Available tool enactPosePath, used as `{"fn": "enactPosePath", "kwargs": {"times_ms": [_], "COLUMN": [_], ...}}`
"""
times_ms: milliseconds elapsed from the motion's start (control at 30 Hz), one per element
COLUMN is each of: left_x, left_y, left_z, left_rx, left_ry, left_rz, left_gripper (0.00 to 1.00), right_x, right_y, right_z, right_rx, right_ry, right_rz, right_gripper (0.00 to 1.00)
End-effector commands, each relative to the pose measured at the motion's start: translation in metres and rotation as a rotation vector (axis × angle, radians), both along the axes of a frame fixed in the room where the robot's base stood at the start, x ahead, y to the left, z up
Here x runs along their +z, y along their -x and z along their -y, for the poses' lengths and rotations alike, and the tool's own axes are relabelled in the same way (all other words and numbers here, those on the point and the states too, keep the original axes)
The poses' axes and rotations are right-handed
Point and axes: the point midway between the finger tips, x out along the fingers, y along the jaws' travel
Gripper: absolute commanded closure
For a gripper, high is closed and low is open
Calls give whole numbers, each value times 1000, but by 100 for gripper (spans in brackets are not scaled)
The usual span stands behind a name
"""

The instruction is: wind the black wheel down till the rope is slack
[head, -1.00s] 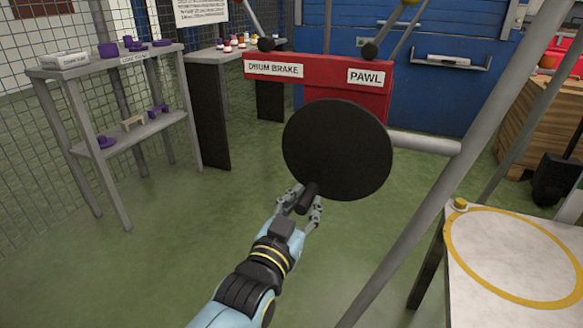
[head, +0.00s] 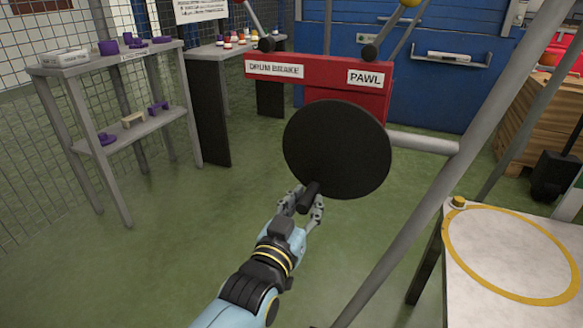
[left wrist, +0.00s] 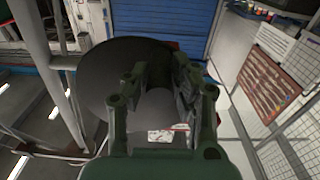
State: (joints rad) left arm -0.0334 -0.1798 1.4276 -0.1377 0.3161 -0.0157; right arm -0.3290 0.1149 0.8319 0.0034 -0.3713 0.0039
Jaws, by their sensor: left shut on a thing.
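The black wheel (head: 337,148) is a flat disc facing me in the middle of the head view, mounted in front of a red housing. Its short black handle (head: 309,196) sticks out near the bottom left of the rim. My left gripper (head: 306,204) is shut around this handle, one finger on each side. In the left wrist view the wheel (left wrist: 100,85) fills the left middle, behind the gripper fingers (left wrist: 160,90); the handle is hard to make out there. My right gripper is in neither view. I cannot make out the rope.
The red housing (head: 300,73) carries labels "DRUM BRAKE" and "PAWL", with two levers above. A grey slanted post (head: 455,150) stands right of the wheel. A white table (head: 515,262) with a yellow ring is at lower right. A grey shelf (head: 105,62) stands left.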

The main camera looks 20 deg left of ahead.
Motion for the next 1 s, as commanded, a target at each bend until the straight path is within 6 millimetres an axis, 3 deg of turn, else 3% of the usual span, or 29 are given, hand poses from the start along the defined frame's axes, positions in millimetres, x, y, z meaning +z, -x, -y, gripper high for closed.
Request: {"fn": "enactPosePath", "kwargs": {"times_ms": [33,1000], "left_x": [-4,-2], "left_y": [0,3], "left_z": [38,7], "left_rx": [11,12], "left_ry": [108,108], "left_rz": [-38,-42], "left_gripper": [100,100], "right_x": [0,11], "right_y": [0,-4], "right_z": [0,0], "right_rx": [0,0], "right_ry": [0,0], "right_rz": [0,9], "right_gripper": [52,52]}}
